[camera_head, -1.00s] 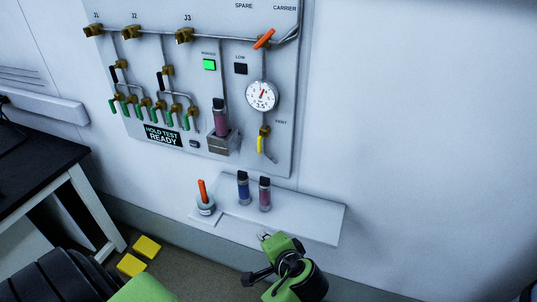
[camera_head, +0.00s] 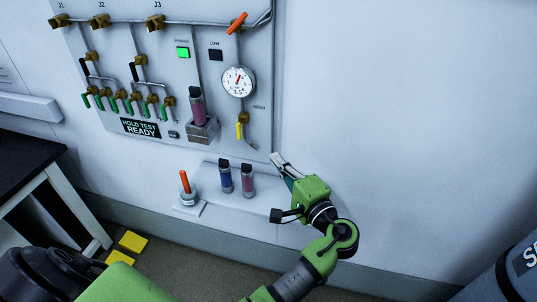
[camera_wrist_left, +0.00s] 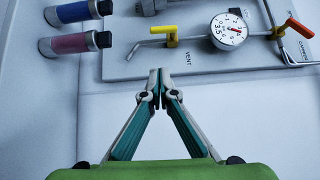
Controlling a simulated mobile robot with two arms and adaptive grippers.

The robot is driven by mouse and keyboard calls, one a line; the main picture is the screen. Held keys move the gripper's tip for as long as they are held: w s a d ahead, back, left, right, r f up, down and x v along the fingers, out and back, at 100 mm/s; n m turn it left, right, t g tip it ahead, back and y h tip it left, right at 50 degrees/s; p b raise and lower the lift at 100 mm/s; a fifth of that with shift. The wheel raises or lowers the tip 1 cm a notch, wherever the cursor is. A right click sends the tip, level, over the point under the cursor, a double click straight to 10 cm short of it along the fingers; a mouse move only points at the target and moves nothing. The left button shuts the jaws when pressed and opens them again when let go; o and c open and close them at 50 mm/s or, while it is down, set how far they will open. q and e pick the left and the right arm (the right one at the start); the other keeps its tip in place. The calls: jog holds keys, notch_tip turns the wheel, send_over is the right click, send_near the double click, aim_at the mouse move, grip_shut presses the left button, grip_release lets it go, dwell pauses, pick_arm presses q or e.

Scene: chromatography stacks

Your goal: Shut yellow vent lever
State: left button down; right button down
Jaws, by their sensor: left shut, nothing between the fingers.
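The yellow vent lever (camera_head: 239,131) sits on a brass valve low on the right of the wall panel, under the round gauge (camera_head: 238,82). It points down, roughly along the vent pipe. In the left wrist view the lever (camera_wrist_left: 163,29) is above my fingertips, beside the word VENT. My left gripper (camera_head: 276,159) is shut and empty, by the panel's lower right corner, below and right of the lever. Its fingertips (camera_wrist_left: 160,75) meet in the wrist view, apart from the lever. My right gripper is not in view.
A shelf (camera_head: 262,202) below the panel holds a blue vial (camera_head: 225,178) and a pink vial (camera_head: 247,182). An orange-handled piece (camera_head: 185,186) stands left of them. An orange lever (camera_head: 237,23) is above the gauge. The wall right of the panel is bare.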

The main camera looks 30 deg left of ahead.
aim_at(239, 131)
pick_arm(q)
jog(key=w+a, duration=0.1)
jog(key=a, duration=0.2)
jog(key=w+a+p, duration=0.1)
jog(key=a, duration=0.3)
jog(key=w+a, duration=0.1)
jog(key=a, duration=0.3)
jog(key=shift+w+a+r, duration=0.1)
jog(key=shift+w, duration=0.1)
jog(key=shift+f, duration=0.2)
jog(key=shift+m+b, duration=0.3)
jog(key=shift+a+f+m+t+y+b, duration=0.15)
jog(key=shift+m+t+y+b, duration=0.15)
jog(key=shift+t+b, duration=0.15)
